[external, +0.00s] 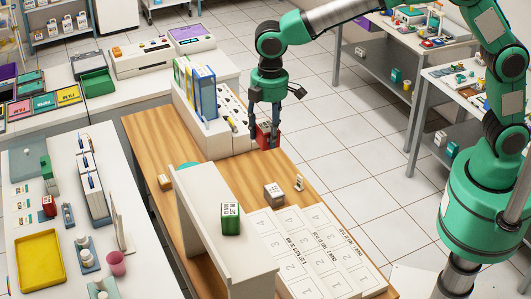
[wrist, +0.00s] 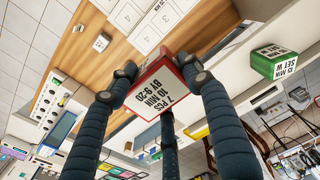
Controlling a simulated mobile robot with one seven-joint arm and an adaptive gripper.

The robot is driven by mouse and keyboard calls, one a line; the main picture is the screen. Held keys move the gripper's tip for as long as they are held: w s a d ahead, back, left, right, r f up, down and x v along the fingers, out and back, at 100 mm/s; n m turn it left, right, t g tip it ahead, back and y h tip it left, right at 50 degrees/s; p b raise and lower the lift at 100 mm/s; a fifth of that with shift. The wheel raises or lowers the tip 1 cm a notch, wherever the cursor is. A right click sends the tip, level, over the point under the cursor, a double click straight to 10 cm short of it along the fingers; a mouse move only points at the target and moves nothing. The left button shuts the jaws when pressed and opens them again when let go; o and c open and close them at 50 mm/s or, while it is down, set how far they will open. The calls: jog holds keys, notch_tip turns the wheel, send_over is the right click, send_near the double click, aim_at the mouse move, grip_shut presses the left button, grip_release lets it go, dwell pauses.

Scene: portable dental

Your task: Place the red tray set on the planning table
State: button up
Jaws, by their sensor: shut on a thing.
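My gripper (external: 265,122) is shut on a red tray set (external: 265,134), a small red box. In the wrist view my gripper's fingers (wrist: 164,88) press on its sides, and the red tray set's white label (wrist: 154,98) reads "7 PCS 10 MIN BY 9-20". The external view shows it near the far right edge of the wood-topped table (external: 148,138), right of the white rack. Whether it touches the wood is hard to tell. White numbered cards (external: 310,245) lie on the table's near end.
A green box (external: 231,219) stands on a raised white shelf (external: 205,215) over the table. A grey-white box (external: 273,194) and a small stand (external: 298,183) sit by the cards. Bare wood lies at the middle of the table.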

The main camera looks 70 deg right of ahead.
jog(key=shift+s+a+r, duration=0.1)
jog(key=shift+s+a, duration=0.1)
jog(key=shift+a, duration=0.3)
jog(key=shift+s+a, duration=0.15)
jog(key=shift+a, duration=0.3)
notch_tip(320, 180, down, 5)
jog(key=shift+f, duration=0.1)
jog(key=p, duration=0.3)
send_over(212, 177)
jog(key=shift+d+f, duration=0.1)
jog(key=shift+f, duration=0.65)
jog(key=shift+f, duration=0.15)
jog(key=shift+f+p, duration=0.4)
jog(key=shift+f, duration=1.2)
jog(key=shift+f, duration=0.1)
jog(key=o, duration=1.3)
